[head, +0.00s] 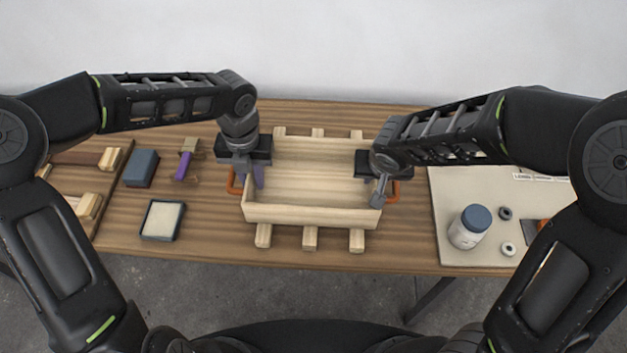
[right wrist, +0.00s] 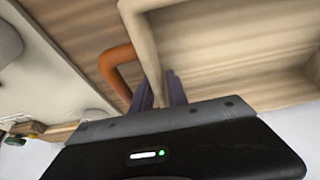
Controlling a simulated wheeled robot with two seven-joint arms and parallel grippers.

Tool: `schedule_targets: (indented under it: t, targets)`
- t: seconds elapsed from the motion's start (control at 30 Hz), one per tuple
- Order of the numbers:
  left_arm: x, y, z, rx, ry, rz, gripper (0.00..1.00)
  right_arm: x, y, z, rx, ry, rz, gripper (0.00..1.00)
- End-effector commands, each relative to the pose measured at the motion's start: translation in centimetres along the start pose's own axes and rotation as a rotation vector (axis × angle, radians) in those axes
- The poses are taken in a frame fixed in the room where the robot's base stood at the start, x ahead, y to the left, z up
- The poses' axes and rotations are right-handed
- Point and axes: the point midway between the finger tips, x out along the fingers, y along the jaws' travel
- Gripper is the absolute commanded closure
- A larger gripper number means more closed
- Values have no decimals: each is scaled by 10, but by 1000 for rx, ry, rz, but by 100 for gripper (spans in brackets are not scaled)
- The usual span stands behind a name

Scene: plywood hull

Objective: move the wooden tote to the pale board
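The wooden tote (head: 312,215), a pale open box with an orange handle on each end, sits over pale slats (head: 310,238) mid-table. It looks empty. My left gripper (head: 250,178) is at its left end wall, one purple finger inside, and looks shut on that wall. My right gripper (head: 381,190) is at the right end wall. In the right wrist view its fingers (right wrist: 160,90) are close on both sides of the tote's wall (right wrist: 145,40), beside the orange handle (right wrist: 118,68). The pale board (head: 450,215) lies at the table's right.
On the pale board are a white jar with a blue lid (head: 470,227) and small dark and pale rings (head: 507,249). Left of the tote lie a blue-grey block (head: 141,168), a purple-handled tool (head: 183,165) and a dark-edged pale box (head: 162,220). A wall is behind.

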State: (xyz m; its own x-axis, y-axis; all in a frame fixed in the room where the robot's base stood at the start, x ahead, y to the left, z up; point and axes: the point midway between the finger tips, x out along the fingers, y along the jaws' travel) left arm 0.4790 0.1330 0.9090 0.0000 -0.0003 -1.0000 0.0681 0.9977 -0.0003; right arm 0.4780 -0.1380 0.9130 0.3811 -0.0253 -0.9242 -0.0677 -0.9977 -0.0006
Motion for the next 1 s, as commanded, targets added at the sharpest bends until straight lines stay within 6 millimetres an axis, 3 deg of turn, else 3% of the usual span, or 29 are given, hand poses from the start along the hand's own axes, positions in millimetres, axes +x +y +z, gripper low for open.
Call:
schedule_targets:
  t: [0.1,0.33,1.0]
  targets:
    - [0,0,0,0,0,0,81,0,0,0,0,0,0,81]
    - [0,0,0,0,0,0,100,0,0,0,0,0,0,100]
    - [-1,0,0,0,0,1,100,-1,0,0,0,0,-1,100]
